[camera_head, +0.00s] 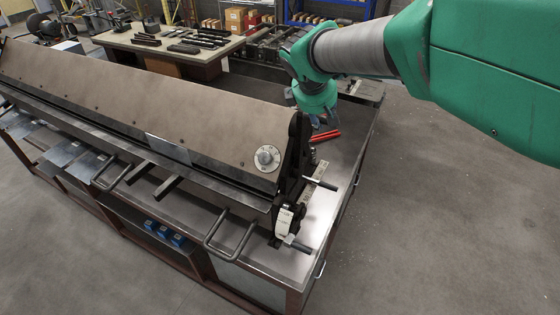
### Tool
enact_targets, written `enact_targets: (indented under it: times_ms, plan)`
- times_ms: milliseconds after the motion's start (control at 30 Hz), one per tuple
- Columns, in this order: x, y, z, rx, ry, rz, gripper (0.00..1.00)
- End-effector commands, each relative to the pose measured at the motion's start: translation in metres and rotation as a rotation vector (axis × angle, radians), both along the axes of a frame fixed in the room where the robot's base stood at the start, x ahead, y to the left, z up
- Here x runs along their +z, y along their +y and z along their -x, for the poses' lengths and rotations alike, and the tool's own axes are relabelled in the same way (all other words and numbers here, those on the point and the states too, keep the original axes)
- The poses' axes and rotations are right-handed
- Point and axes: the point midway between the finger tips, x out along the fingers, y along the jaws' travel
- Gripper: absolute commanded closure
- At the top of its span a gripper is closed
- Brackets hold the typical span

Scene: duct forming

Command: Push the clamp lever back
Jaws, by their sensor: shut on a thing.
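The red clamp lever (326,136) shows at the far right end of the bending machine (140,98), close to the bench top. My gripper (324,123) reaches down from my green arm and is shut on the lever. The fingers are small and dark here, and the exact contact is hard to see. The lever's lower end and pivot are partly hidden behind the machine's black end bracket (294,160).
The machine stands on a steel-topped bench (318,215). Handle bars (232,236) and a threaded rod (298,244) stick out at its front. A table with tools (172,52) stands behind. The floor (450,220) at the right is clear.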

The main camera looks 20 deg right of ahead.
Motion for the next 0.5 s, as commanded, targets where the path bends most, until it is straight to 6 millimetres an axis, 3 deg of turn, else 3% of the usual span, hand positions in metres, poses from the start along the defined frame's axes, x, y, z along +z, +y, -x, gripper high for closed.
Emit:
enact_targets:
  times_ms: [100, 500]
  plan:
    - [0.008, -0.016, -0.017, -0.001, 0.002, -0.01, 1.0]
    - [-0.009, -0.061, -0.062, 0.0, 0.042, -0.049, 1.0]
